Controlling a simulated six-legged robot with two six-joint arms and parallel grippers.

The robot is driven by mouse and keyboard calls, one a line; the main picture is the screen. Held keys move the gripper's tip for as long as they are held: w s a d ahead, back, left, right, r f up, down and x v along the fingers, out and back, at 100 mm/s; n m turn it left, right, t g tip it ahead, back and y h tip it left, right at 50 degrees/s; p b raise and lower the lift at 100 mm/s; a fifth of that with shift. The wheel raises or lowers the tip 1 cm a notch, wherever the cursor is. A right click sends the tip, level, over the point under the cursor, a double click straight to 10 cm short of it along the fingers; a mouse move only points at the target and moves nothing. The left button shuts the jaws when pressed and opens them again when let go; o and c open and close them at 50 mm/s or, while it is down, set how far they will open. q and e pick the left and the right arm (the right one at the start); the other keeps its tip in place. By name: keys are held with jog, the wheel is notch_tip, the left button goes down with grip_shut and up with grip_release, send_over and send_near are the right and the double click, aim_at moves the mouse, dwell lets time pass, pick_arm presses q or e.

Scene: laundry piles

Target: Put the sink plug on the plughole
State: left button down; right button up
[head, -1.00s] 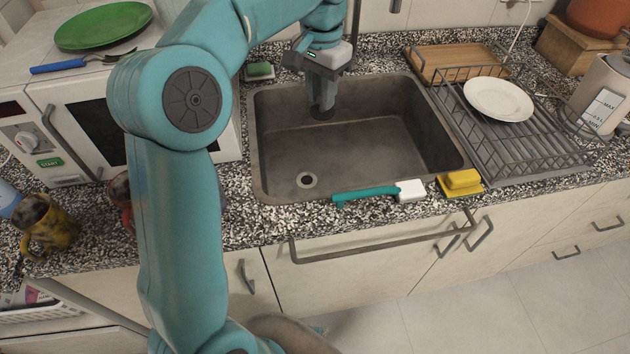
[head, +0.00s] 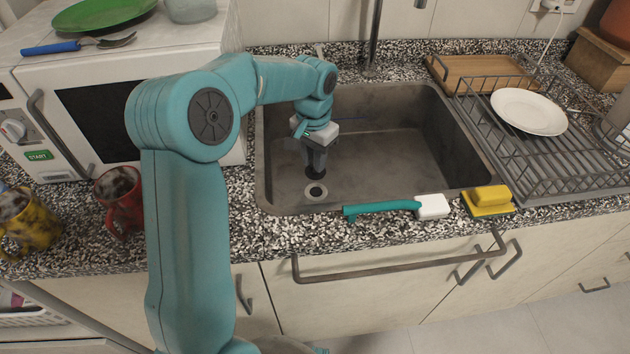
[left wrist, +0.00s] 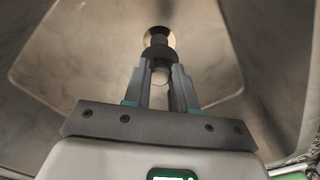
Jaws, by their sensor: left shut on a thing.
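My left gripper (head: 316,164) is shut on the dark sink plug (head: 314,174) and points down into the grey sink. The plughole (head: 316,191), a pale ring with a dark centre, is in the sink floor just in front of and below the plug in the head view. In the left wrist view, the plug (left wrist: 159,50) sits at the fingertips, and the plughole (left wrist: 158,37) shows just beyond it, partly covered. The plug looks held slightly above the floor; the exact gap is hard to tell. My right gripper is not in view.
The grey sink (head: 400,150) is otherwise empty, with walls around my gripper. A teal-handled brush (head: 385,207) and a yellow sponge (head: 488,200) lie along its front edge. A tap (head: 375,35) stands behind, and a dish rack (head: 560,150) is at right.

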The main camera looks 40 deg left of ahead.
pick_arm(q)
notch_tip(320, 180, down, 3)
jog(key=shift+w+r, duration=0.1)
jog(key=shift+w, duration=0.05)
notch_tip(320, 180, down, 5)
jog(key=shift+r+b, duration=0.15)
jog(key=shift+b, duration=0.15)
jog(key=shift+r, duration=0.15)
jog(key=shift+f, duration=0.3)
jog(key=c, duration=0.9)
grip_release()
jog(key=shift+r, duration=0.1)
